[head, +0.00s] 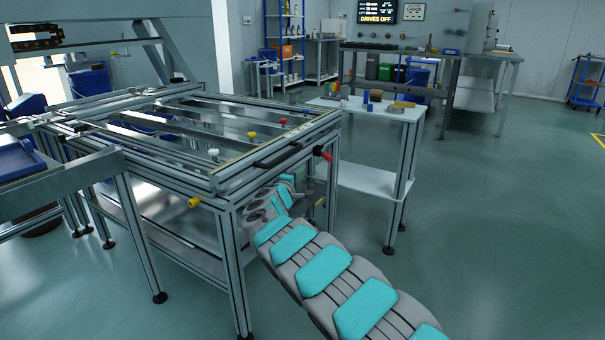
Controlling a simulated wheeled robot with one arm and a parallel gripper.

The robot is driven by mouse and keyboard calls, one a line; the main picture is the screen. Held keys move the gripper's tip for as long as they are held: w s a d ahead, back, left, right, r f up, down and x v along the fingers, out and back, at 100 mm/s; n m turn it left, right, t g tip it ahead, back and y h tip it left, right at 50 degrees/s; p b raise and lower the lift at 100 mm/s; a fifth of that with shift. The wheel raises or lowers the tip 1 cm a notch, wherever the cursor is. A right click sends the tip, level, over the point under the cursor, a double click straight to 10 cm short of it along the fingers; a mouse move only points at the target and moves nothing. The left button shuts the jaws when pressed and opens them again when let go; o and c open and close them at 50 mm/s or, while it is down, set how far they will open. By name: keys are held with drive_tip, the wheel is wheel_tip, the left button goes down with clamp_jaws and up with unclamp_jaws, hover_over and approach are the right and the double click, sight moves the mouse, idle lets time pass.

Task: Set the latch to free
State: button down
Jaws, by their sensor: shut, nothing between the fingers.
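The panel fixture (225,195) is an aluminium frame table with cross rails on top. A lever with a red grip (322,153) sticks out at its front right corner, beside a black bar (278,154). I cannot tell for sure whether this lever is the latch, and no free marking is readable. My gripper (318,187) is small in the head view, below the red grip by the fixture's right corner leg. It is shut and appears empty. My own arm hides part of it, and I cannot tell whether it touches the fixture.
A yellow knob (194,202) sits on the fixture's front side; white, yellow and red knobs are on top. A side table (345,178) with small parts stands close behind at the right. A blue tray (18,160) is at the left. The floor at the right is clear.

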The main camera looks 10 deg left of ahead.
approach(324, 157)
drive_tip(key=w+a, duration=0.3)
drive_tip(key=w, duration=0.1)
drive_tip(key=shift+w+d+p, duration=0.25)
drive_tip(key=shift+w+d, duration=0.25)
drive_tip(key=shift+d, duration=0.4)
drive_tip(key=shift+w+d+p, duration=0.2)
drive_tip(key=shift+w+d, duration=0.3)
drive_tip(key=shift+d, duration=0.45)
drive_tip(key=shift+d, duration=0.15)
